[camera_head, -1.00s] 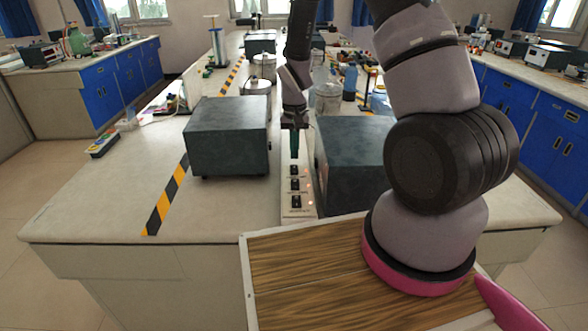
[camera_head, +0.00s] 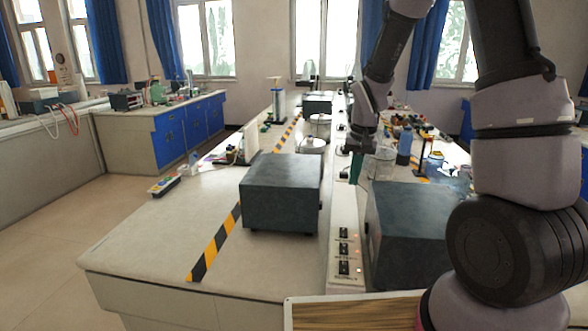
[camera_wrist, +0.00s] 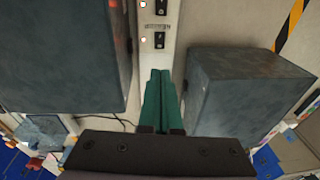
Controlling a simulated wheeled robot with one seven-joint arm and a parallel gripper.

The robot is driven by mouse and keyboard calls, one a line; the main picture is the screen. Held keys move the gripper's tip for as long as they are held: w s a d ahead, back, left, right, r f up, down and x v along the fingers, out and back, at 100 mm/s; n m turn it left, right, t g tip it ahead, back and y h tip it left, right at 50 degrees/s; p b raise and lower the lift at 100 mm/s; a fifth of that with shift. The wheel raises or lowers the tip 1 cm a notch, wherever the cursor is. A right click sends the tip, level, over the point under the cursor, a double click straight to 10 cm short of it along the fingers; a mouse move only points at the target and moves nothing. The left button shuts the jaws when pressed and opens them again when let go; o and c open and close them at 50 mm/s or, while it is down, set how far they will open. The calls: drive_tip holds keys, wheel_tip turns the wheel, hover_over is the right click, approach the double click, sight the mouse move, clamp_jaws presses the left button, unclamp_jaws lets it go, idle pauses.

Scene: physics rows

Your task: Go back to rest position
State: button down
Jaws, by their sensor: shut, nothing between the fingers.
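My gripper (camera_head: 355,168) hangs above the table between two dark grey boxes, its green fingers pointing down. In the wrist view its green fingers (camera_wrist: 159,88) are side by side, shut and empty. Below them is a white power strip (camera_head: 344,245) with black switches; it also shows in the wrist view (camera_wrist: 176,58). My fingers look apart from the strip, though the exact height is hard to tell.
One dark grey box (camera_head: 281,195) stands left of the strip, another (camera_head: 405,235) right of it, close to my arm. Jars (camera_head: 311,145), a blue bottle (camera_head: 404,147) and small items stand farther back. The table's left front (camera_head: 150,245) is clear.

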drive_tip(key=s+d+r+t, duration=0.1)
drive_tip(key=s+r, duration=0.2)
drive_tip(key=r, duration=0.3)
drive_tip(key=s+d+r+t+y, duration=0.1)
drive_tip(key=s+r, duration=0.1)
drive_tip(key=r, duration=0.3)
drive_tip(key=s+d+r+t, duration=0.1)
drive_tip(key=s+r, duration=0.2)
drive_tip(key=r, duration=0.3)
drive_tip(key=s+d+r+m+t, duration=0.1)
drive_tip(key=s+r+t, duration=0.2)
drive_tip(key=s+r, duration=0.5)
drive_tip(key=s, duration=0.4)
drive_tip(key=shift+s+d+r, duration=0.25)
drive_tip(key=shift+r, duration=0.05)
